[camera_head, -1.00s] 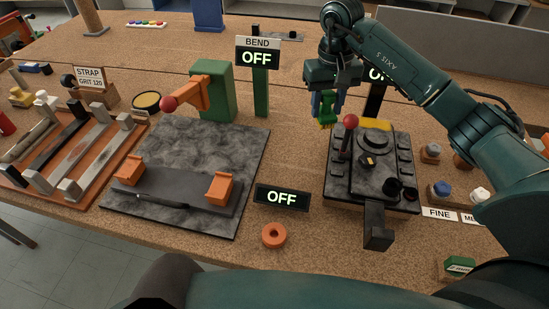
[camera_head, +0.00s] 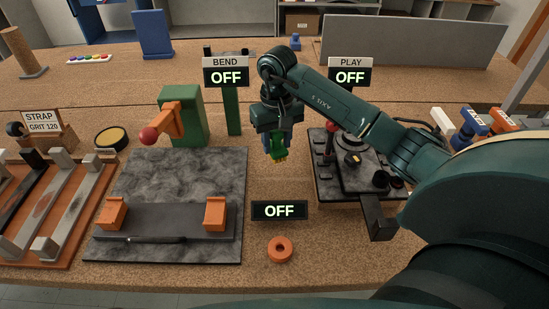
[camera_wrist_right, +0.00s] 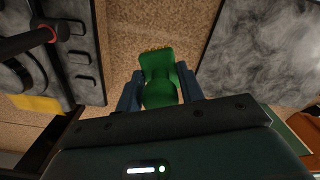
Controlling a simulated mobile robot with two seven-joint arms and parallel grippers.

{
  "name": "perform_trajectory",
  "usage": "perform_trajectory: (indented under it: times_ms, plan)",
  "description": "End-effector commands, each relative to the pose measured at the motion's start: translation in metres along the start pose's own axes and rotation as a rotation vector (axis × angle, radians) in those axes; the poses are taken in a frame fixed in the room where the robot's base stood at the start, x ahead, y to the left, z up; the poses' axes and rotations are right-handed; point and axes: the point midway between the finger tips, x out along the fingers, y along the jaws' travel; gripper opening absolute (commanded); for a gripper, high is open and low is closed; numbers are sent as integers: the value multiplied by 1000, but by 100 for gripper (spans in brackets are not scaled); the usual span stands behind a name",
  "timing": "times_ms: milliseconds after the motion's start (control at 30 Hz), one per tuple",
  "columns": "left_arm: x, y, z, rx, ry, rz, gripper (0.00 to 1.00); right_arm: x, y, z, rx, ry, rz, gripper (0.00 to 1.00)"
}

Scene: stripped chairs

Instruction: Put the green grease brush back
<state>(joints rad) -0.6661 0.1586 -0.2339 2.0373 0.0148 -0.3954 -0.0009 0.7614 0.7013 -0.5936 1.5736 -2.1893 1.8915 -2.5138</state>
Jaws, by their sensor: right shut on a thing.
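The green grease brush (camera_head: 278,146) is between the fingers of my right gripper (camera_head: 279,150). My right gripper is shut on it and holds it above the bare bench, between the grey stone-like slab and the dark machine. Its yellowish bristles point down in the head view. The right wrist view shows the green brush body (camera_wrist_right: 159,80) between the two blue-grey fingers, with bristles at its far end. My left gripper is not in view.
The slab (camera_head: 190,180) with orange clamps lies at left, below a green press (camera_head: 190,115). The dark machine (camera_head: 350,165) stands at right. An orange ring (camera_head: 280,249) and an OFF display (camera_head: 279,210) are in front. A shallow round tin (camera_head: 112,138) sits at left.

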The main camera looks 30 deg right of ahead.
Motion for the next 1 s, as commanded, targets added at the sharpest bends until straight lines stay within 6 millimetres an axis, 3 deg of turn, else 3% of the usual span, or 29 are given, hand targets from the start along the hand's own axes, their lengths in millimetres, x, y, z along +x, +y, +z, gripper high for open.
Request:
perform_trajectory:
  times_ms: [433, 833, 867, 1000]
  plan:
    - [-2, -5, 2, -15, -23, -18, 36, 50, -1, 0, -1, -2, -2, 19]
    - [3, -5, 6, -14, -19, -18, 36, 59, 0, -1, -2, 4, 1, 19]
    - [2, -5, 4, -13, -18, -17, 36, 58, 0, -1, -2, 3, 0, 39]
    - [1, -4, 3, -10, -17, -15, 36, 57, 0, 0, -2, 2, 0, 51]
